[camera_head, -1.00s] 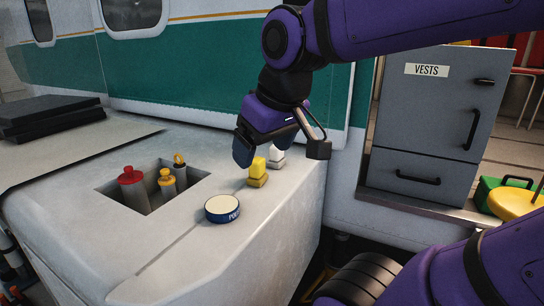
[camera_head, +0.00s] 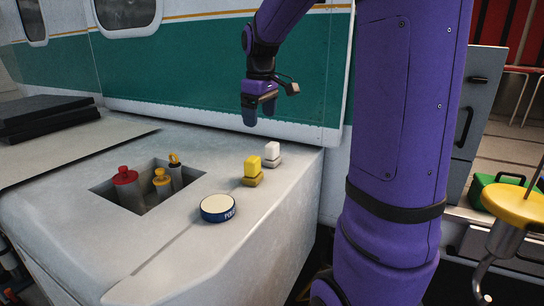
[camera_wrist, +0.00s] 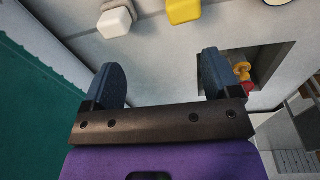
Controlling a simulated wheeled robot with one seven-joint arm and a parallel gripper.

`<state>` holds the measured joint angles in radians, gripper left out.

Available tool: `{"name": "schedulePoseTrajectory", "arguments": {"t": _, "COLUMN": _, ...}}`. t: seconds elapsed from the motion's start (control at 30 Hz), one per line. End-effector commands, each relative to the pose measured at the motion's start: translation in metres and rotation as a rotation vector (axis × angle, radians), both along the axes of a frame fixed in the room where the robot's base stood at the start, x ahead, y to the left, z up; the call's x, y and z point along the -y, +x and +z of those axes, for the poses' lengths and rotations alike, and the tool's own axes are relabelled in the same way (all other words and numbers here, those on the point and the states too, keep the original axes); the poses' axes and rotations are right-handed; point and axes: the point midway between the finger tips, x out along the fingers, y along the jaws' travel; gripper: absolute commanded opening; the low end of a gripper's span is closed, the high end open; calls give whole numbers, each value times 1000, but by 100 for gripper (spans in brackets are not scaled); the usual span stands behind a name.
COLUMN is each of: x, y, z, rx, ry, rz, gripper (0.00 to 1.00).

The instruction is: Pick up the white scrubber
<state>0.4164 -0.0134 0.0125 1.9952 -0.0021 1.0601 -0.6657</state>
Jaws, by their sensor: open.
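The white scrubber (camera_head: 272,151) stands on a grey base near the far right corner of the light counter. A yellow scrubber (camera_head: 252,168) stands just in front of it and to its left. In the wrist view the white scrubber (camera_wrist: 115,22) is at the upper left and the yellow one (camera_wrist: 184,10) at the top middle, both beyond the fingertips. My gripper (camera_head: 260,116) is open and empty, above the counter, behind and to the left of the white scrubber. Its two fingers (camera_wrist: 160,75) are spread in the wrist view, with bare counter between them.
A round polish tin (camera_head: 218,208) lies on the counter in front of the scrubbers. A square recess (camera_head: 103,190) to the left holds several red- and yellow-topped bottles. The green and white helicopter side (camera_head: 200,80) rises behind. Dark slabs (camera_head: 45,112) lie at far left.

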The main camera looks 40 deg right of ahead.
Motion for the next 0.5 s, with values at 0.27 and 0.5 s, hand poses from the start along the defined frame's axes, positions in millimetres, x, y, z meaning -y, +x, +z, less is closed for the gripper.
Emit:
{"name": "schedulePoseTrajectory", "arguments": {"t": 0.27, "x": 68, "y": 33, "z": -34, "rx": -79, "ry": 31, "rz": 57, "gripper": 83}}
{"name": "schedulePoseTrajectory", "arguments": {"t": 0.5, "x": 81, "y": 38, "z": -51, "rx": -95, "ry": 39, "rz": 74, "gripper": 83}}
